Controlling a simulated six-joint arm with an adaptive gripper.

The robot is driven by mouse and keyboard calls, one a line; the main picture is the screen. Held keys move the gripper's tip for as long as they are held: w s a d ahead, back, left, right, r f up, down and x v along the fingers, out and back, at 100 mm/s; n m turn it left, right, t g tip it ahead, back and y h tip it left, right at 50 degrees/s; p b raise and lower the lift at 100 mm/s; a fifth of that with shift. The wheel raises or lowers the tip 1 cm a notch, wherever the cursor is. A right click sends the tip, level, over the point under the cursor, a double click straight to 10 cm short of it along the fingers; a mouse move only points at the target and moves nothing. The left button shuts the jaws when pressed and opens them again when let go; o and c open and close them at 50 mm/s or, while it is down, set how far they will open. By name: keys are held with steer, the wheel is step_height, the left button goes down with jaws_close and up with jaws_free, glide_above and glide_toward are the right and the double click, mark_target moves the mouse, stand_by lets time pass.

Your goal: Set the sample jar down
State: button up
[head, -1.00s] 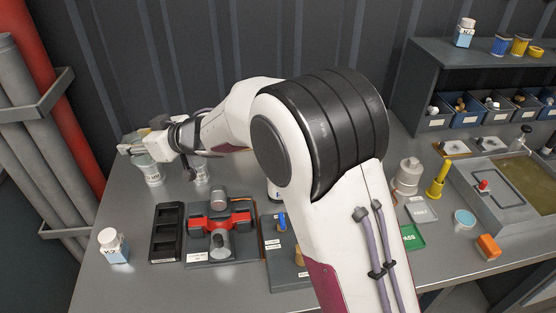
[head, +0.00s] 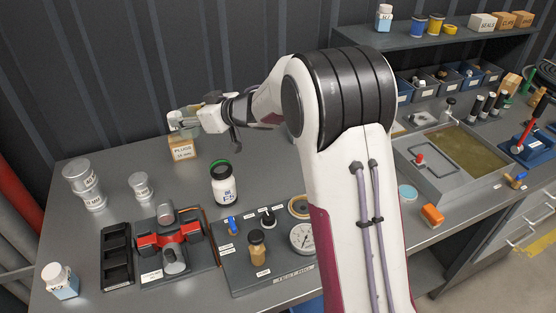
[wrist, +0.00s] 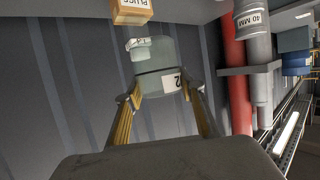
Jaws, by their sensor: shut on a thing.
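My gripper (head: 182,121) is shut on a translucent grey-green jar (wrist: 160,80). In the wrist view the jar sits between both fingertips, with a white label partly showing on its side. In the head view the held jar is mostly hidden by the fingers and shows just above the PLUGS box (head: 182,149). The box also shows in the wrist view (wrist: 132,10), beyond the jar. I cannot tell whether jar and box touch.
A white jar with a green ring (head: 224,187) stands right of the single jar. In front are a black tray (head: 117,258), a red-clamped fixture (head: 168,240) and a gauge board (head: 270,262). A K2 jar (head: 61,281) stands front left. Bare table (head: 125,160) lies behind the single jar.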

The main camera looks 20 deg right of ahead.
steer(key=s+d+m+t+h, duration=0.2)
steer(key=s+d+m+h, duration=0.1)
steer(key=d, duration=2.1)
steer(key=shift+w+d+f, duration=0.1)
steer(key=shift+d+f, duration=0.15)
steer(key=shift+f, duration=1.1)
steer(key=shift+w+d+f, duration=0.1)
steer(key=shift+d+f, duration=0.1)
steer(key=shift+f, duration=1.1)
steer(key=shift+f, duration=0.1)
step_height(320, 180, down, 6)
steer(key=shift+f+g, duration=0.1)
steer(key=shift+g, duration=0.2)
steer(key=shift+f, duration=1.8)
steer(key=shift+f, duration=0.15)
